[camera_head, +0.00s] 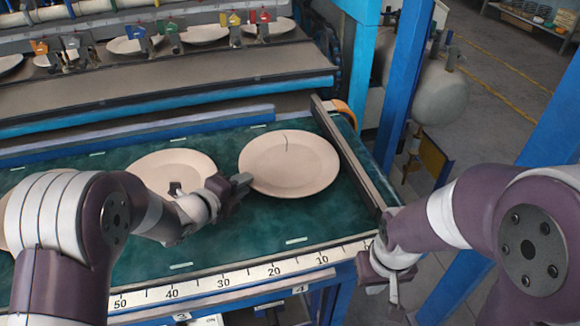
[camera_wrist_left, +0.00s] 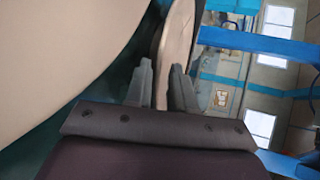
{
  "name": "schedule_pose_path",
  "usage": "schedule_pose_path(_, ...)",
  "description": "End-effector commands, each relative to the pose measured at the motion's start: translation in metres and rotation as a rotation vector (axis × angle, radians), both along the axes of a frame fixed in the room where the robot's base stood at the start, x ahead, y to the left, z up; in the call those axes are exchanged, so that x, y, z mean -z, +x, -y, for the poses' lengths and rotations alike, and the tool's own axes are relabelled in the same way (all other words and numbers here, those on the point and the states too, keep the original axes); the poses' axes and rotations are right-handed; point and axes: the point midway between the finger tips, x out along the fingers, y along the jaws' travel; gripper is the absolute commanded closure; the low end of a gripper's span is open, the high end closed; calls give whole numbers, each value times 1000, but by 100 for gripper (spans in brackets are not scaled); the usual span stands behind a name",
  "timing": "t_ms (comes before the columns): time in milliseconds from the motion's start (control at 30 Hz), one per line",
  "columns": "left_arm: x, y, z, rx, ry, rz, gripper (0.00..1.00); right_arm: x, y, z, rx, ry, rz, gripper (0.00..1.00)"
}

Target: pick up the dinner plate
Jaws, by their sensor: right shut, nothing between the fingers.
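A round beige plate (camera_head: 291,165) with a dark crack-like line near its far rim lies flat on the green conveyor. My left gripper (camera_head: 243,182) is at this plate's left rim. In the left wrist view its two fingers (camera_wrist_left: 164,82) stand apart, one on each side of a plate's rim (camera_wrist_left: 177,45); whether they touch it is unclear. A second beige plate (camera_head: 170,162) lies to the left, partly hidden by my left arm. My right gripper (camera_head: 393,290) is shut and empty, beyond the belt's right front corner.
A third plate is mostly hidden behind my left arm. A numbered ruler strip (camera_head: 200,284) runs along the front edge, and a raised metal rail (camera_head: 350,155) bounds the right side. A rack (camera_head: 160,75) with several plates stands behind. Blue posts (camera_head: 400,80) rise at the right.

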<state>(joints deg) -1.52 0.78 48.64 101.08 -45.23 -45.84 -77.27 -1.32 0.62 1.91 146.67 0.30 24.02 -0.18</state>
Motion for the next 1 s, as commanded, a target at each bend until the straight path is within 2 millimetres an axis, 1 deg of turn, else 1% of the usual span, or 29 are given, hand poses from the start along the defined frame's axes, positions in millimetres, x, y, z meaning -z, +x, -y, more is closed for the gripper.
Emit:
schedule_pose_path(33,6,7,5,4,0,-2,77,1,0,0,0,0,0,100)
schedule_pose_path(100,10,19,11,2,0,-1,77,2,0,0,0,0,0,100)
schedule_pose_path(200,14,28,18,1,0,-1,77,3,0,0,0,0,0,100)
schedule_pose_path(267,15,31,19,0,-1,-1,77,3,0,0,0,0,0,100)
schedule_pose_path(433,15,32,19,-1,0,-1,77,3,0,0,0,0,0,100)
schedule_pose_path(467,15,31,19,-1,0,-1,80,3,0,0,0,0,0,100)
schedule_pose_path(500,15,31,19,-2,-1,-2,93,3,0,0,0,0,0,100)
schedule_pose_path(533,15,31,19,-1,0,-1,100,3,0,0,0,0,0,100)
schedule_pose_path(1000,14,32,19,-2,-2,0,100,3,0,0,0,0,0,100)
